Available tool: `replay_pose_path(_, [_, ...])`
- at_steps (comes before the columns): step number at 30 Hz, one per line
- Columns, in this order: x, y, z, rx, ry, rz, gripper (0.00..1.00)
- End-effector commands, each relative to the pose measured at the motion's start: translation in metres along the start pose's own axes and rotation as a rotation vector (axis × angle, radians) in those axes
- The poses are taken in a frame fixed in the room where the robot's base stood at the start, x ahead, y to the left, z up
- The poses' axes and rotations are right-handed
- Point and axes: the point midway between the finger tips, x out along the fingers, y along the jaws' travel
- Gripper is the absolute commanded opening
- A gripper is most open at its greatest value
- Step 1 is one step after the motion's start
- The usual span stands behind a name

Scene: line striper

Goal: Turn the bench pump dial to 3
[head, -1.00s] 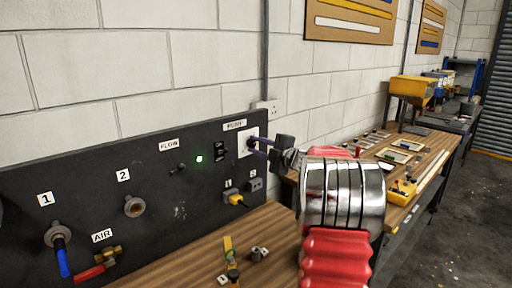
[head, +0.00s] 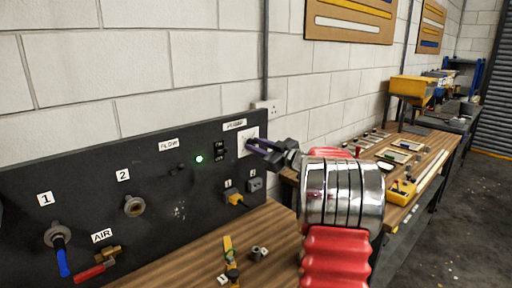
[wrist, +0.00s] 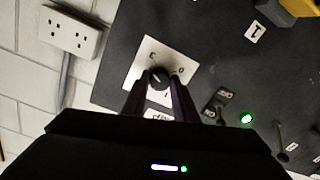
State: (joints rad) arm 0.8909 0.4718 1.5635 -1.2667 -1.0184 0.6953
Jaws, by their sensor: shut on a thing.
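The bench pump dial (wrist: 159,79) is a dark round knob on a white square plate (wrist: 134,83) with small markings. The plate also shows in the head view (head: 244,139), under the PUMP label (head: 235,124) on the black panel. My gripper (wrist: 159,83) is shut on the dial, with one dark finger on each side of it. In the head view my gripper (head: 250,147) reaches the plate from the right, and its fingers hide most of the dial. A short pale mark shows on the dial's left side in the wrist view. I cannot tell surely which number it points to.
A green light (head: 199,158) glows left of a dark switch (head: 219,152). A yellow-and-black connector (head: 236,198) sits below the plate. A wall socket (head: 267,107) is up and to the right. Small parts lie on the wooden bench (head: 192,262).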

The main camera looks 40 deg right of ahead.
Motion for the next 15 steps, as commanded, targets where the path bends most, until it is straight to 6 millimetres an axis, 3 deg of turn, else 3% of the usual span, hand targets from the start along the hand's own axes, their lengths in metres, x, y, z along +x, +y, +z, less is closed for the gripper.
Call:
replay_pose_path(1, [-0.0016,0.0004,0.0086,0.048,-0.012,0.003,0.03])
replay_pose_path(15, [-0.0013,-0.0013,0.0096,0.321,-0.005,0.003,0.04])
